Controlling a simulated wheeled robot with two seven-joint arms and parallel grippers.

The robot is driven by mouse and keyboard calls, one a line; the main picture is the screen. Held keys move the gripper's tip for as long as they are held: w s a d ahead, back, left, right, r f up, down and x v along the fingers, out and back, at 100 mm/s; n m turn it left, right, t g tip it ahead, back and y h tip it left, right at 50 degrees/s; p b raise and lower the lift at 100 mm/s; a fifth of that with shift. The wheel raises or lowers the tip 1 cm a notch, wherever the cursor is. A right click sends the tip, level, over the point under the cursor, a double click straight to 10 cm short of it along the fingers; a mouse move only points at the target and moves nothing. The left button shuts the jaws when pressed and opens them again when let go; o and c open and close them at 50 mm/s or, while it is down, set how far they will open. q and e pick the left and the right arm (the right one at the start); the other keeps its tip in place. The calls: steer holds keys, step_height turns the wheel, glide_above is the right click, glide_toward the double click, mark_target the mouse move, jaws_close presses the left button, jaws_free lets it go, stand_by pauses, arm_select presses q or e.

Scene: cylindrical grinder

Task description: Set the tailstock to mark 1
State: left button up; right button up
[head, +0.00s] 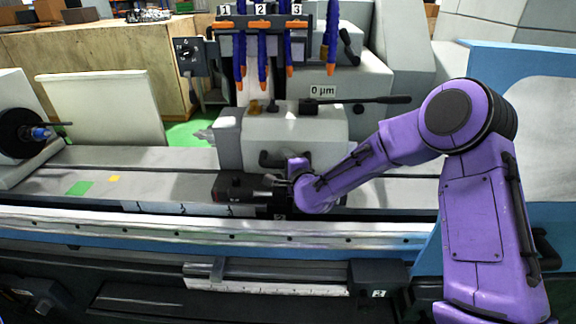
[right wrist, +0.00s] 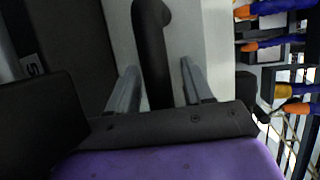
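The tailstock (head: 318,138) is a pale grey block on the machine bed, with a long black lever on top and a "0 µm" label behind it. A black handle is on its front (head: 268,160). My right gripper (head: 283,179) is low at the tailstock's front. In the right wrist view, the handle (right wrist: 154,50) stands between the two grey fingers of the gripper (right wrist: 160,88). The fingers are apart, with a gap visible on the right side. A white mark strip (head: 165,208) runs along the bed's front, left of the gripper; its numbers are too small to read. My left gripper is out of view.
Blue-and-orange nozzles (head: 263,55) hang above the tailstock under labels 1, 2 and 3. A black box (head: 240,187) sits left of my right gripper. The bed (head: 140,180) is mostly clear to the left, up to the workhead (head: 22,132).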

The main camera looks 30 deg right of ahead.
arm_select(q)
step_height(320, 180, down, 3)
steer(key=b, duration=0.2)
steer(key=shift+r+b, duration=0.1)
steer(key=shift+b, duration=0.2)
arm_select(e)
steer(key=v, duration=1)
steer(key=shift+s+d, duration=0.2)
steer(key=shift+s, duration=0.1)
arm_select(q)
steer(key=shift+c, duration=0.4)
arm_select(e)
steer(key=shift+r, duration=0.1)
